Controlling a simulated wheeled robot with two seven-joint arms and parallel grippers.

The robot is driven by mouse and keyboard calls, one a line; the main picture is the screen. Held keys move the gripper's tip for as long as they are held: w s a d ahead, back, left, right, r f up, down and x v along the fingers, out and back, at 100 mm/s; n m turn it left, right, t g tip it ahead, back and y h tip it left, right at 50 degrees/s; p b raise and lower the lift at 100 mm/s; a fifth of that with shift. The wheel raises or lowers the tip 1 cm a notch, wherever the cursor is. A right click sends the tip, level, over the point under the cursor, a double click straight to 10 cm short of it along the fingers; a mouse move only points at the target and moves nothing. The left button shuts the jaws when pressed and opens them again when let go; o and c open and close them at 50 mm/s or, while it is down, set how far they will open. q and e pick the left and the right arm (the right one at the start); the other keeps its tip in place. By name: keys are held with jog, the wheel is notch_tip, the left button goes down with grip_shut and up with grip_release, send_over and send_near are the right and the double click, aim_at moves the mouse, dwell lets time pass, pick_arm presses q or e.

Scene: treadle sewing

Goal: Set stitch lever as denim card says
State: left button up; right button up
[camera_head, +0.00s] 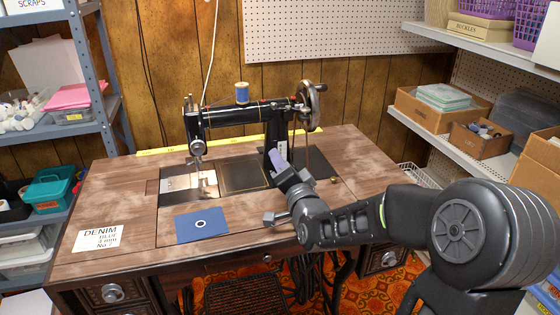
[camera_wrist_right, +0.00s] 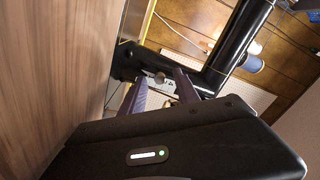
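The black sewing machine (camera_head: 240,117) stands on the wooden table. The white denim card (camera_head: 98,240) lies at the table's front left; it reads "DENIM", and its smaller lines seem to say "BLUE" and "4 mm", the last unclear. My right gripper (camera_head: 278,158) is at the machine's pillar, hiding the lever area in the head view. In the right wrist view its two fingers (camera_wrist_right: 162,92) are apart. A small round lever knob (camera_wrist_right: 159,77) shows between or just beyond them, before a pale scale plate. I cannot tell whether they touch it. My left gripper is out of view.
A blue cloth piece (camera_head: 202,225) with a white ring lies at the table's front. A blue thread spool (camera_head: 242,92) sits on the machine and the handwheel (camera_head: 312,92) is at its right. Shelves stand on both sides. The table's left part is mostly clear.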

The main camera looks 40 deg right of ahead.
jog(key=shift+c, duration=0.5)
grip_shut()
dwell(0.8)
